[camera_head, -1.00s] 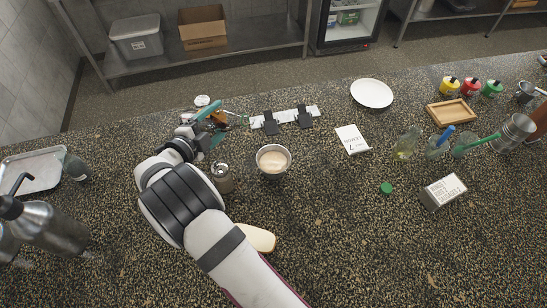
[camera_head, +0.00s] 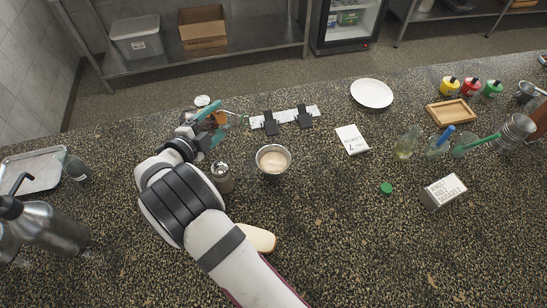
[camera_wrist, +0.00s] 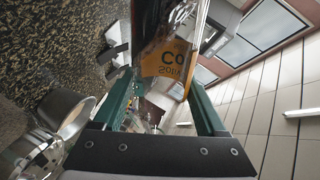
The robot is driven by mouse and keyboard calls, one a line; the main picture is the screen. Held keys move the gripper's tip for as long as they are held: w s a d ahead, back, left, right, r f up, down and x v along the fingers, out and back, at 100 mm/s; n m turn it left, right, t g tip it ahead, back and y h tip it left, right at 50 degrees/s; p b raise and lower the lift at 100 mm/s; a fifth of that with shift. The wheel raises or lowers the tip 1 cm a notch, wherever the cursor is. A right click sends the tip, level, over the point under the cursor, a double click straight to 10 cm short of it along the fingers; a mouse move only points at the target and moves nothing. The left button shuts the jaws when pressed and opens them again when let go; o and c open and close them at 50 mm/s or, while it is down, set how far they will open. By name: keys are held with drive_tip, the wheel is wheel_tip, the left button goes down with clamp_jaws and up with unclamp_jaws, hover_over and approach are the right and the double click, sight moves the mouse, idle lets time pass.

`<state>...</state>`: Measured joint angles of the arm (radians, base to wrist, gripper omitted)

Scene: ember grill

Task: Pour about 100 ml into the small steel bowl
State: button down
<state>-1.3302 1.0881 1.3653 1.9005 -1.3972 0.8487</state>
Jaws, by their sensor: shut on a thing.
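The small steel bowl (camera_head: 273,161) stands on the speckled counter with pale, cream-coloured contents. It also shows at the left in the wrist view (camera_wrist: 60,104). My gripper (camera_head: 216,118) is above the counter, to the left of and beyond the bowl. In the head view the bottle is small and mostly hidden by the fingers. I cannot make out its liquid level, and no stream into the bowl is visible.
A steel-topped jar (camera_head: 222,178) stands close to the bowl's left. Dark clips on a white strip (camera_head: 285,118) lie behind the bowl. The counter in front of the bowl is mostly clear.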

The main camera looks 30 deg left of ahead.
sight(231, 113)
idle(0.5)
drive_tip(key=shift+d+n, duration=0.15)
drive_tip(key=shift+n, duration=0.15)
drive_tip(key=d+n, duration=0.1)
drive_tip(key=d+n+h, duration=0.1)
drive_tip(key=d+r+n+t, duration=0.1)
drive_tip(key=n, duration=0.1)
drive_tip(key=shift+w+r+h, duration=0.1)
drive_tip(key=shift+w+h, duration=0.2)
drive_tip(key=shift+h, duration=0.1)
drive_tip(key=shift+n+t+h, duration=0.3)
drive_tip(key=shift+n, duration=0.8)
drive_tip(key=shift+d+f+n+t, duration=0.1)
drive_tip(key=shift+f+n+t, duration=0.1)
drive_tip(key=shift+n, duration=0.4)
drive_tip(key=shift+d+f+n+t, duration=0.1)
drive_tip(key=shift+n+t, duration=0.1)
drive_tip(key=shift+n, duration=0.4)
drive_tip(key=shift+d+r+n+t, duration=0.15)
drive_tip(key=shift+r+n, duration=0.4)
drive_tip(key=shift+r, duration=0.65)
drive_tip(key=shift+d+r+n+t, duration=0.15)
drive_tip(key=shift+r+n, duration=0.4)
drive_tip(key=shift+r, duration=0.6)
drive_tip(key=shift+a, duration=0.1)
